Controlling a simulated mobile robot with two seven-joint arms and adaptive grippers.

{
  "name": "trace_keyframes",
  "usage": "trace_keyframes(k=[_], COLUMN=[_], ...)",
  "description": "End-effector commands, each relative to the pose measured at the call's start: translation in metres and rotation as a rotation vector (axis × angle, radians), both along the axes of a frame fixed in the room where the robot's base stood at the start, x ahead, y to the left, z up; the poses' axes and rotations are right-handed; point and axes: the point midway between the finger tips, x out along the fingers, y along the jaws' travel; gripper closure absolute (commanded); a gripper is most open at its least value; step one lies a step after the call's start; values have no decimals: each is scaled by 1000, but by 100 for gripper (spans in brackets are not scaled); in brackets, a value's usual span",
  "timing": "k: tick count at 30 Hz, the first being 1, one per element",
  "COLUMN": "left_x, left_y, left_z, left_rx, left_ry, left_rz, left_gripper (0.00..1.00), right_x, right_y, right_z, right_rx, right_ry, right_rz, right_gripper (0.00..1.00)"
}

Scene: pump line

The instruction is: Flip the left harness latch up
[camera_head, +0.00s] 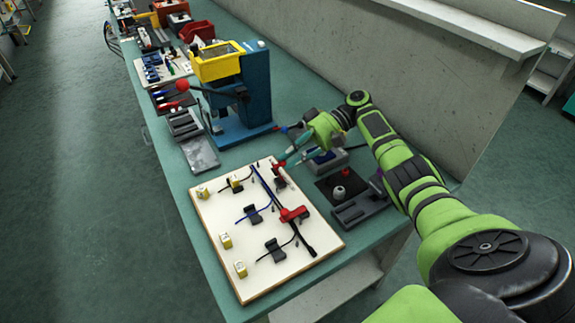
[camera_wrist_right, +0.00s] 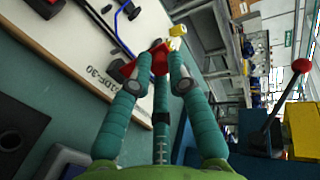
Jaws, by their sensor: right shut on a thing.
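The cream harness board (camera_head: 222,215) lies on the green bench with dark cables and clips on it. Two red latches show along its cable line: the left harness latch (camera_head: 280,176), farther away, and another (camera_head: 293,214) nearer the middle right. My right gripper (camera_head: 284,161) reaches in from the right at the board's far right edge. In the wrist view its teal fingers (camera_wrist_right: 157,75) are shut on the red left latch (camera_wrist_right: 159,58), which shows between the fingertips. The fingers partly hide it, so its exact angle is hard to tell. My left gripper is not in view.
A blue press (camera_head: 256,90) with a yellow top and a red-knobbed lever stands beyond the board. A black mat (camera_head: 325,190) and grey trays (camera_head: 360,209) lie right of the board. Small yellow-white connectors (camera_head: 226,241) sit along its left side.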

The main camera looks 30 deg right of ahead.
Motion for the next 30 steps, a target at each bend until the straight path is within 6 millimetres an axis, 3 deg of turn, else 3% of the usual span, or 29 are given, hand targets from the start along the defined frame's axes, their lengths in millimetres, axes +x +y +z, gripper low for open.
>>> trace_keyframes(k=[15,16,17,18,30], left_x=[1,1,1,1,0], left_y=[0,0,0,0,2], left_z=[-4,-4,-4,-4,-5], left_rx=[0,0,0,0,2], left_ry=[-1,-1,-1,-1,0], left_rz=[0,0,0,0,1], left_gripper=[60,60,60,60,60], right_x=[0,0,0,0,0], right_y=[-1,-2,-2,-2,-1], right_z=[1,1,1,1,6], right_rx=[20,20,20,20,18], right_ry=[-1,-2,-2,-2,-3], right_rz=[-1,-2,-2,-2,0], right_gripper=[100,74,62,58,58])
